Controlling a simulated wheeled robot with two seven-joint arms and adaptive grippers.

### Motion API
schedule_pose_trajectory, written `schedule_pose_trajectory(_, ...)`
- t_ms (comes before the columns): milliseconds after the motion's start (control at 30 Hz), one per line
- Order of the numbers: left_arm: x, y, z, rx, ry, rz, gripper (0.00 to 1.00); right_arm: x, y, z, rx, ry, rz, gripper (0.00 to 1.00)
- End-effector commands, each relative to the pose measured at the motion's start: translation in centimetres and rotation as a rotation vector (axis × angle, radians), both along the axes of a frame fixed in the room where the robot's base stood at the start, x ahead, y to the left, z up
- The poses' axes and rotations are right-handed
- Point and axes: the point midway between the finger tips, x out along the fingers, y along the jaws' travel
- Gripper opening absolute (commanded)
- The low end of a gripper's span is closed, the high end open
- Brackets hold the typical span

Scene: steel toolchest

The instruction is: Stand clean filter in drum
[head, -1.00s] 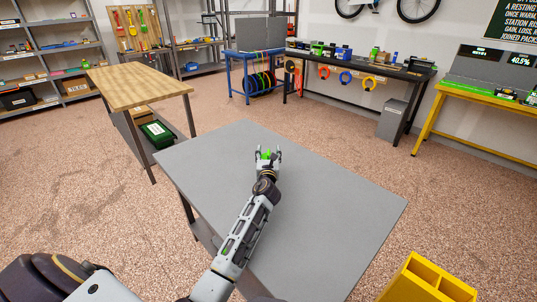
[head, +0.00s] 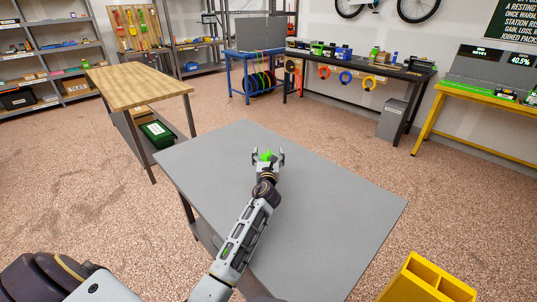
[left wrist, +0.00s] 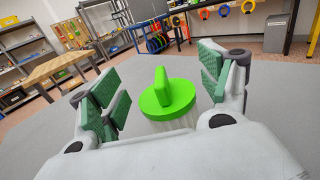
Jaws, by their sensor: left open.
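The filter (left wrist: 168,100) has a bright green round cap with an upright tab and a pale ribbed body below. It looks upright over the grey table, but its lower end is hidden by my gripper's body, so I cannot tell if it touches the top. Its green also shows in the head view (head: 266,155). My left gripper (head: 268,156) is open, with its green-padded fingers on either side of the filter and a gap on each side in the left wrist view (left wrist: 165,92). My right gripper is not in view. I can make out no drum.
The grey table (head: 335,205) is otherwise bare. A yellow compartmented container (head: 428,278) stands at the bottom right. A wood-topped table (head: 140,85) stands to the left, with open floor between it and the grey table. Benches and shelves line the back.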

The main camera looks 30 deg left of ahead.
Motion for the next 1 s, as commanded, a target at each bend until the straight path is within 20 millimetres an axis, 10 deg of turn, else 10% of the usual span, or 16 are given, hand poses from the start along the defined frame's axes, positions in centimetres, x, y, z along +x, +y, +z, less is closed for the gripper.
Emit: schedule_pose_trajectory(1000,-8.8,-4.3,0.0,0.000,0.000,-0.001,0.78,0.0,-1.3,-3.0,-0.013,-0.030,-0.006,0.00)
